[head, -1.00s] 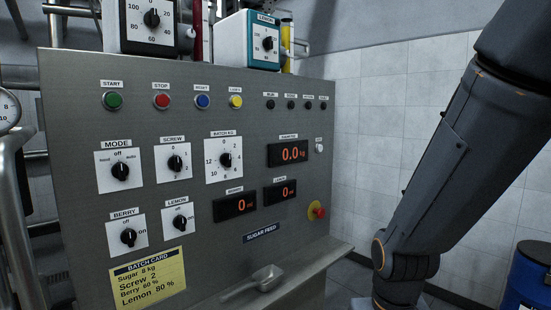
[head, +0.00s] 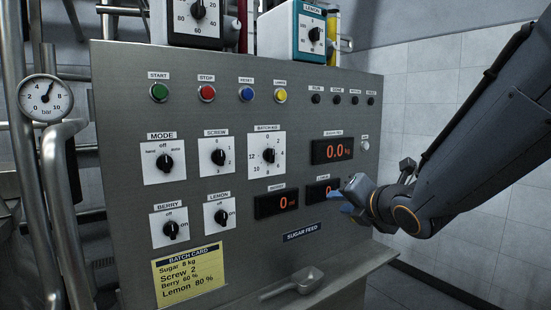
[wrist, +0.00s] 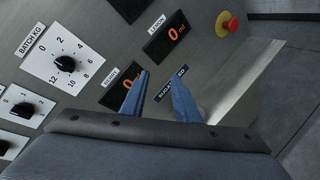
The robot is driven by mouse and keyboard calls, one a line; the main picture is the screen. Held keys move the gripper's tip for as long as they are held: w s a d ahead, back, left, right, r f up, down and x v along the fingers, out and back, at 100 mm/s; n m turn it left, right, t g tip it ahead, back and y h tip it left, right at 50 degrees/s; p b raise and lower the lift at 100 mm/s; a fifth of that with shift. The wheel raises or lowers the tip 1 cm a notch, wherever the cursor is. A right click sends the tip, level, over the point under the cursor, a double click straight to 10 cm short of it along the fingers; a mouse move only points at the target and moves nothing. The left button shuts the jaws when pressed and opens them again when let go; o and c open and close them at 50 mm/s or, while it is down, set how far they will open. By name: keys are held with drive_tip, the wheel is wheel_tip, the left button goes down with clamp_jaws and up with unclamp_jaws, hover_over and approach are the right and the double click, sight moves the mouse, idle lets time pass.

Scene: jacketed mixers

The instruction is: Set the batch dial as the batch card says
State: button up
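The batch dial (head: 268,155), labelled BATCH KG, is a black knob on a white plate with numbers from 0 to 12. It also shows at the upper left of the wrist view (wrist: 65,64). In the head view its pointer is near the top, by 0. The yellow batch card (head: 188,273) at the panel's lower left reads Sugar 8 kg, Screw 2, Berry 60 %, Lemon 80 %. My gripper (wrist: 158,88) has two blue fingers, apart and empty, in front of the panel. In the head view my gripper (head: 340,195) is right of and below the dial, near the lower displays.
Close to the dial are the SCREW knob (head: 218,157), the MODE knob (head: 164,161) and the displays. A red emergency button (wrist: 229,26) is on the panel's right. A metal scoop (head: 300,282) lies on the ledge below. The space before the panel is free.

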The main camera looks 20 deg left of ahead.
sight(273, 155)
drive_tip(key=s+a+r+n+y, duration=0.3)
drive_tip(key=a+r+n+y, duration=0.4)
drive_tip(key=a+r+n, duration=0.55)
drive_tip(key=shift+n+g, duration=0.4)
drive_tip(key=shift+n, duration=0.15)
drive_tip(key=shift+w+a+f+p, duration=0.35)
drive_tip(key=shift+w+a+p, duration=0.15)
drive_tip(key=shift+w+a, duration=0.25)
drive_tip(key=shift+w+a+f+p, duration=0.4)
drive_tip(key=shift+w+a+p, duration=0.05)
drive_tip(key=shift+w+a, duration=0.35)
drive_tip(key=shift+w+a+f+p, duration=0.35)
drive_tip(key=shift+w+a+p, duration=0.15)
drive_tip(key=shift+w+a, duration=0.25)
clamp_jaws()
